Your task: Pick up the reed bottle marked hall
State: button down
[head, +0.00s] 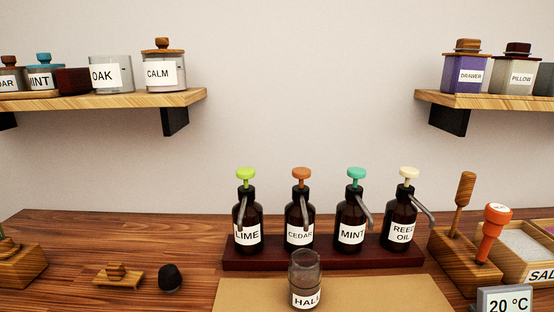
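The reed bottle marked HALL (305,279) is a small grey glass bottle with a white label. It stands upright on the tan mat (400,292) at the front middle of the table in the head view. Its lower edge reaches near the bottom of the picture. My gripper is not in view.
Behind the bottle, a dark red tray (326,258) holds several brown pump bottles labelled LIME (248,222), CEDAR (300,222), MINT (352,222) and REED OIL (400,218). A wooden tool holder (462,262) and a 20 °C display (504,300) stand at right. A black knob (170,278) lies at left.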

aim_at(304, 279)
jog(key=z, duration=0.5)
jog(key=k+j+z, duration=0.2)
jog(key=z, duration=0.2)
jog(key=k+j+z, duration=0.2)
jog(key=z, duration=0.15)
jog(key=k+j+z, duration=0.1)
jog(key=k+z, duration=0.3)
jog(key=k+j, duration=0.3)
jog(key=k, duration=0.15)
jog(key=i+j, duration=0.15)
jog(key=j, duration=0.25)
jog(key=i+j, duration=0.1)
jog(key=j, duration=0.3)
jog(key=i+j, duration=0.15)
jog(key=j, duration=0.25)
